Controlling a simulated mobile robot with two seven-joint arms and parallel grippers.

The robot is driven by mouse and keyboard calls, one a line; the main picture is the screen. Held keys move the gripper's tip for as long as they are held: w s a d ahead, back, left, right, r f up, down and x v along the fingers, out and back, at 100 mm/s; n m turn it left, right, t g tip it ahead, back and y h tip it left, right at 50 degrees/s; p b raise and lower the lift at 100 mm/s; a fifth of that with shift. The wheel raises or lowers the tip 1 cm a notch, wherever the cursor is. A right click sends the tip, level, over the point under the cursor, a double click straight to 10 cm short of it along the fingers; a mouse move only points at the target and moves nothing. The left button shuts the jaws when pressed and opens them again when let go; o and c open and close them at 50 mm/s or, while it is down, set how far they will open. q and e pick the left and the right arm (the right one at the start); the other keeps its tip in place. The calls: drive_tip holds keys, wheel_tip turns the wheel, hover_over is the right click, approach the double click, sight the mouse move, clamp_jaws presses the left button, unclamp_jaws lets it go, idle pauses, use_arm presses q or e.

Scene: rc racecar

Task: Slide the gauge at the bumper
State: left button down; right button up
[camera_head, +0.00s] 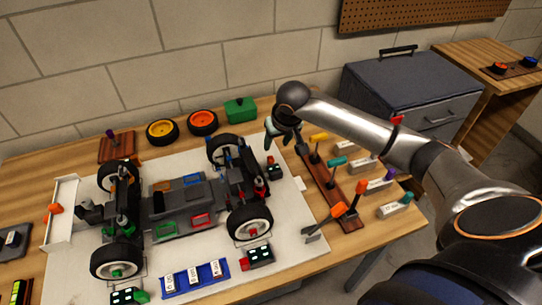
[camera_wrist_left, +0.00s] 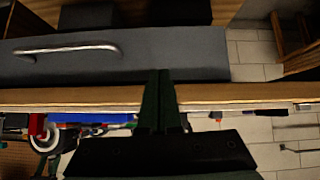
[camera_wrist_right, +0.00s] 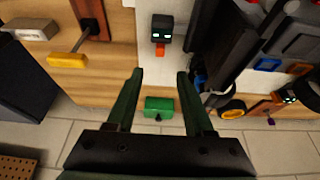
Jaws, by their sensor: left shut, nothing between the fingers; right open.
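The RC car (camera_head: 185,205) stands on a white board, its wheels at the corners. A white upright plate with an orange slider (camera_head: 54,209) stands at the car's left end; I cannot tell whether this is the gauge. Small black display boxes stand by the wheels: one (camera_head: 274,171) at the back right, one (camera_head: 259,256) at the front right. My right gripper (camera_head: 278,140) is open and empty above the board's back right. In the right wrist view a black box with an orange tab (camera_wrist_right: 162,30) lies beyond its fingertips. My left gripper (camera_wrist_left: 160,78) is shut and empty, outside the head view.
A wooden tool rack (camera_head: 335,190) and several labelled blocks stand at the right. A blue tray (camera_head: 195,280) lies in front. A grey cabinet (camera_head: 410,90) stands behind the table's right side.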

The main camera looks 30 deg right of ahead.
sight(271, 158)
drive_tip(key=b+x, duration=0.1)
drive_tip(key=x, duration=0.9)
drive_tip(key=shift+w+f, duration=0.25)
drive_tip(key=shift+f, duration=0.05)
clamp_jaws()
idle(1.0)
